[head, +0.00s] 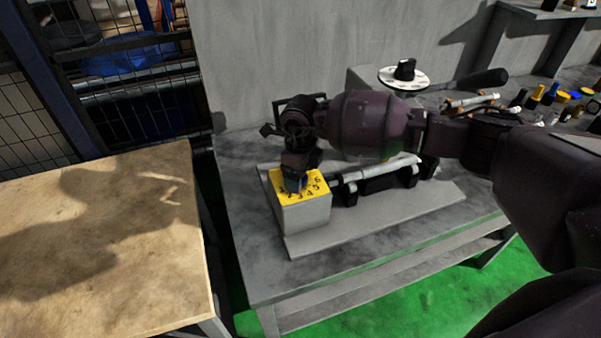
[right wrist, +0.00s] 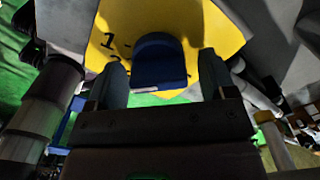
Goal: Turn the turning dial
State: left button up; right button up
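The turning dial is a blue knob on a yellow plate marked with black numbers (head: 316,181), on top of a grey box at the near left end of the grinder. In the right wrist view, the blue knob (right wrist: 160,62) stands between the two fingers of my right gripper (right wrist: 162,75). The fingers are apart, one on each side of the knob, with a narrow gap at least on the right. In the head view, my right gripper (head: 293,182) points down at the plate and hides most of the knob. My left gripper is not in view.
The grinder's grey base (head: 370,222) rests on a grey table (head: 250,265). A black knob on a white disc (head: 404,74) is behind my right arm. Several coloured tools (head: 550,94) lie at the far right. A wooden table (head: 100,250) at the left is bare.

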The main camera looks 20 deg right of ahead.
notch_tip(320, 180, up, 11)
jog(key=shift+f+b, duration=0.1)
jog(key=shift+b, duration=0.25)
dwell(0.4)
dwell(0.3)
